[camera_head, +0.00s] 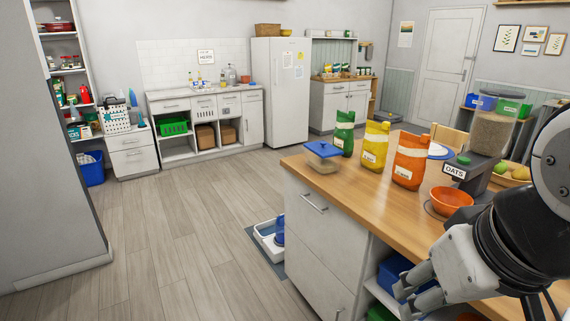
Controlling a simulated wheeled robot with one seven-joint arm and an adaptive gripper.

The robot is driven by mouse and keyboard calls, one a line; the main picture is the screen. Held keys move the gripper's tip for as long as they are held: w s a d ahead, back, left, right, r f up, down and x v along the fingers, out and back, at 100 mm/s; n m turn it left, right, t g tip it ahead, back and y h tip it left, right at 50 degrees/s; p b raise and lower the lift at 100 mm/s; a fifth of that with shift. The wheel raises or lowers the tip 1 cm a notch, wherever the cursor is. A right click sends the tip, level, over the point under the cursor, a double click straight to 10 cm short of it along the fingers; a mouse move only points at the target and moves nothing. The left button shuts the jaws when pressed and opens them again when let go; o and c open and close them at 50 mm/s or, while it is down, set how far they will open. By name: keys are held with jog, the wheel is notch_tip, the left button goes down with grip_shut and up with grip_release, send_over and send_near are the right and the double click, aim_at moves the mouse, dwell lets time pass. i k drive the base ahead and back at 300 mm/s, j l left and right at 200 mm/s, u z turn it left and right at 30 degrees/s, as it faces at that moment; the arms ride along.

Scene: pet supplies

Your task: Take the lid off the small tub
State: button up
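The small tub (322,166) stands upright on the near left corner of the wooden counter. It is clear, with tan contents. A blue lid (323,149) sits on top of it. My gripper (403,300) is at the lower right, in front of the counter's side, well to the right of the tub and lower in the picture. Its fingers look apart, with nothing seen between them. The lower edge of the picture cuts off part of it.
Green (344,132), yellow (374,145) and orange (410,160) bags stand right of the tub on the counter (372,194). An orange bowl (450,201) sits by the oats dispenser (490,132).

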aim_at(322, 148)
jog(key=i+z, duration=0.2)
jog(key=i+j+z, duration=0.1)
jog(key=z, duration=0.25)
jog(key=i+j+z, duration=0.15)
jog(key=z, duration=0.2)
jog(key=i+j+z, duration=0.1)
jog(key=z, duration=0.3)
jog(key=i+j+z, duration=0.25)
jog(key=j, duration=0.55)
jog(key=j+z, duration=0.25)
jog(key=j, duration=0.55)
jog(key=i+j+z, duration=0.1)
jog(key=j+z, duration=0.15)
jog(key=j, duration=0.65)
jog(key=i+j, duration=0.1)
jog(key=j, duration=2.35)
